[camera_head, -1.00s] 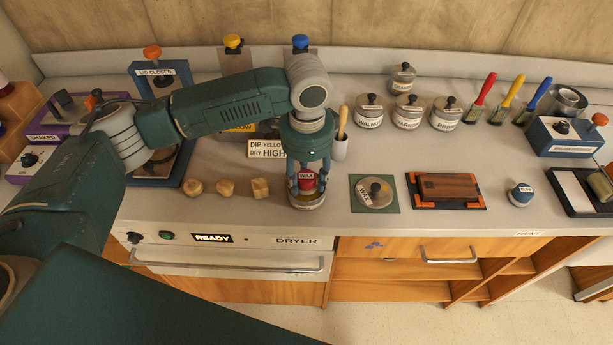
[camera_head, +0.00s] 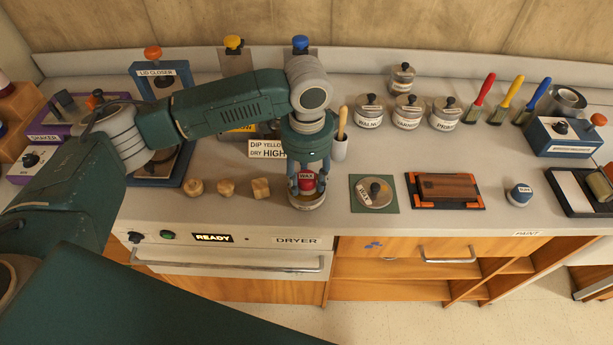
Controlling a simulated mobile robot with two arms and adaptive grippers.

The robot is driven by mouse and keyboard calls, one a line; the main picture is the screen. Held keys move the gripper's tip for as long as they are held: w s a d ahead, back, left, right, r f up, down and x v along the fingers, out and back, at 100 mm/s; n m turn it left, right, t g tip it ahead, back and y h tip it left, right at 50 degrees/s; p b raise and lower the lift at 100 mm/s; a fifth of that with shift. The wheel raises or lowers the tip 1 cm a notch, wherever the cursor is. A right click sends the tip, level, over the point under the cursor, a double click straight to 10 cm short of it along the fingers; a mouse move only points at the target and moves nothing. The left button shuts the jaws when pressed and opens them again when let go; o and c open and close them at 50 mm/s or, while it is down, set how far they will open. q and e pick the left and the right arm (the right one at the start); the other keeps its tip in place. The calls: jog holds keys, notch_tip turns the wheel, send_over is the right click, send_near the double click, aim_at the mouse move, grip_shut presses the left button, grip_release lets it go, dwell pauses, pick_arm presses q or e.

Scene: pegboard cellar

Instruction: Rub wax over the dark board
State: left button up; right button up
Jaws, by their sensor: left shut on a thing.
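The dark board (camera_head: 447,187) is a brown wooden piece lying flat in a black and orange holder (camera_head: 412,193) right of centre on the counter. My left gripper (camera_head: 307,185) points straight down and is shut on a red pad labelled WAX (camera_head: 307,177). The pad is at the mouth of an open round tin (camera_head: 308,203); I cannot tell whether it touches what is inside. The fingers partly hide pad and tin. A round metal lid with a black knob (camera_head: 374,193) lies on a green mat (camera_head: 357,205) between tin and board. My right gripper is not in view.
Several lidded jars (camera_head: 407,112) and red, yellow and blue handled tools stand behind the board. Three wooden pieces (camera_head: 227,188) lie left of the tin. A handled tool in a cup (camera_head: 340,140) stands close behind my gripper.

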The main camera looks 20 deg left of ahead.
aim_at(306, 177)
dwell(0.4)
pick_arm(q)
jog(key=shift+s+f+p, duration=0.1)
jog(key=shift+f+p, duration=0.05)
jog(key=shift+p, duration=0.3)
jog(key=shift+c, duration=0.7)
dwell(0.4)
jog(key=shift+s+d+f+p, duration=0.1)
jog(key=shift+s+f+p, duration=0.1)
jog(key=shift+p, duration=0.3)
dwell(1.6)
jog(key=r+p, duration=0.2)
jog(key=shift+w+r+p, duration=0.2)
jog(key=shift+w+p, duration=0.05)
jog(key=shift+p, duration=0.1)
notch_tip(306, 177, up, 5)
jog(key=p, duration=0.6)
jog(key=shift+r, duration=0.1)
dwell(0.5)
